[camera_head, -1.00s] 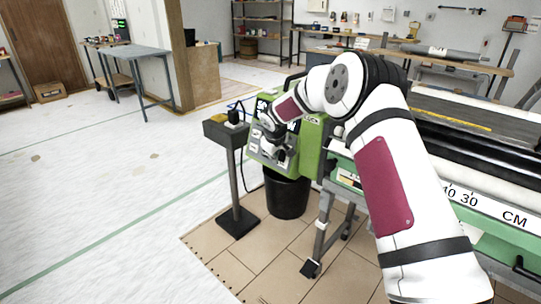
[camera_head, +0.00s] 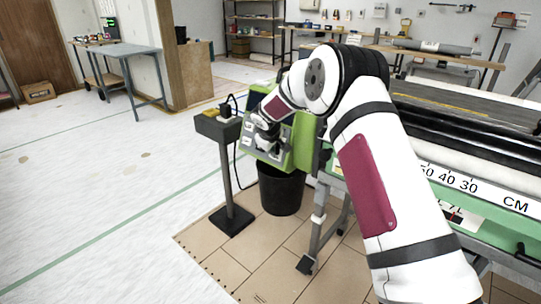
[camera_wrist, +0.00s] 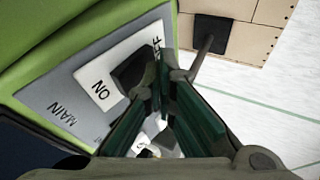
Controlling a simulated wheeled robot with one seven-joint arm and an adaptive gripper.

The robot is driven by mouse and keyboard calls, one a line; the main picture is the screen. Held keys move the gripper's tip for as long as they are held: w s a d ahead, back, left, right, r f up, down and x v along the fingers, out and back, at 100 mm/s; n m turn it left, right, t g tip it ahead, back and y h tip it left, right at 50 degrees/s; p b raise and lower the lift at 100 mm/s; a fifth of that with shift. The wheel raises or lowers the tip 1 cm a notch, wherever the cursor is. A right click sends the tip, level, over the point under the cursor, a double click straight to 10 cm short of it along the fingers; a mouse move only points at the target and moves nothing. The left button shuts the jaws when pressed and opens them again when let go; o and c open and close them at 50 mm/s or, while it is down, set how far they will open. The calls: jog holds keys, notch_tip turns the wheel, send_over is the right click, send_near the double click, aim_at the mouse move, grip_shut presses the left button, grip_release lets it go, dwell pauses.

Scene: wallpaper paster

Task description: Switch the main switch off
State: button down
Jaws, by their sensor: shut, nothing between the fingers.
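The main switch (camera_wrist: 131,70) is a dark rocker or knob on a white plate marked ON and OFF, in a grey panel (camera_wrist: 60,98) lettered MAIN. In the wrist view my gripper (camera_wrist: 164,82) is shut and empty. Its fingertips are at the OFF side of the switch, overlapping its edge and the OFF lettering; I cannot tell whether they touch. In the head view my gripper (camera_head: 264,141) is in front of the control panel (camera_head: 276,155) of the green machine (camera_head: 303,140). The arm and gripper hide the switch there.
A grey stand (camera_head: 231,180) with a small box on top is left of the panel. A black bin (camera_head: 281,190) stands below it. The long paster table (camera_head: 460,180) extends right. Open floor (camera_head: 110,210) lies at the left.

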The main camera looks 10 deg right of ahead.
jog(key=shift+r+p, duration=0.15)
jog(key=shift+p, duration=0.15)
jog(key=shift+r+p, duration=0.4)
jog(key=shift+r, duration=0.3)
jog(key=s+a+r+p, duration=0.1)
jog(key=s+a+r, duration=0.5)
jog(key=s+r, duration=0.2)
jog(key=shift+s+p, duration=0.2)
jog(key=shift+p, duration=0.1)
dwell(0.3)
